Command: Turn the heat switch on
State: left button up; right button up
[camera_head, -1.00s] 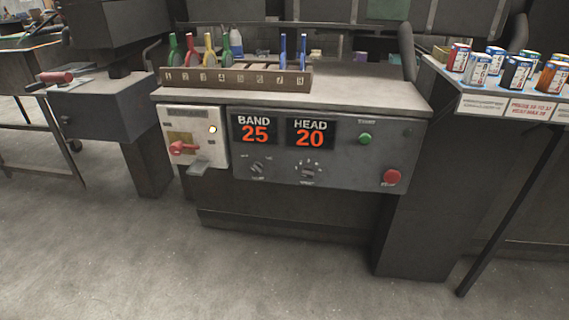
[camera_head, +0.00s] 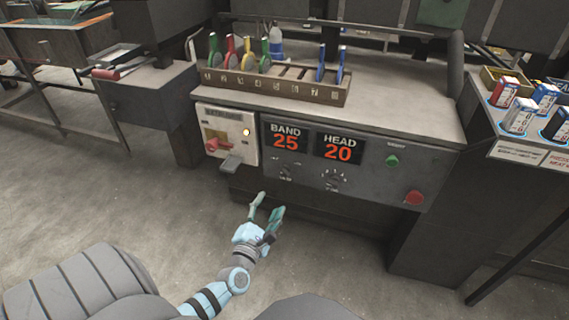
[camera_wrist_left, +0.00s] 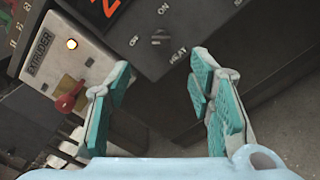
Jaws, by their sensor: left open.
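The heat switch (camera_head: 286,171) is a small dark knob on the grey control panel, below the BAND 25 display. In the left wrist view the knob (camera_wrist_left: 158,38) shows near the top middle, with the word HEAT beside it. Its exact turned position is too small to tell. My left gripper (camera_head: 268,205) is open and empty, in front of and below the panel, apart from the switch. In the left wrist view its teal fingers (camera_wrist_left: 160,72) are spread, with the knob beyond and above their tips. My right gripper is not in view.
A white extruder box (camera_head: 226,130) with a red handle (camera_head: 212,146) and a lit lamp adjoins the panel's left. Beside the switch are a second dial (camera_head: 336,180), a green button (camera_head: 392,161) and a red button (camera_head: 414,197). A tool rack (camera_head: 275,82) stands on the bench above.

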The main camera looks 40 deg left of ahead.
aim_at(285, 174)
pick_arm(q)
jog(key=b+x, duration=0.1)
jog(key=x, duration=0.3)
jog(key=b+x, duration=0.1)
jog(key=x, duration=0.3)
jog(key=b+x, duration=0.2)
jog(key=x, duration=0.3)
jog(key=shift+w+f, duration=0.1)
jog(key=shift+f, duration=0.2)
jog(key=shift+w+a+r, duration=0.15)
jog(key=shift+w, duration=0.15)
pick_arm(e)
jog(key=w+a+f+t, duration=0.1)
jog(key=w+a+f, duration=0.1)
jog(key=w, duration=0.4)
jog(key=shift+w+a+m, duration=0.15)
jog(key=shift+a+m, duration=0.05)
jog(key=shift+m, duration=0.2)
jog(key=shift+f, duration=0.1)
pick_arm(q)
grip_shut()
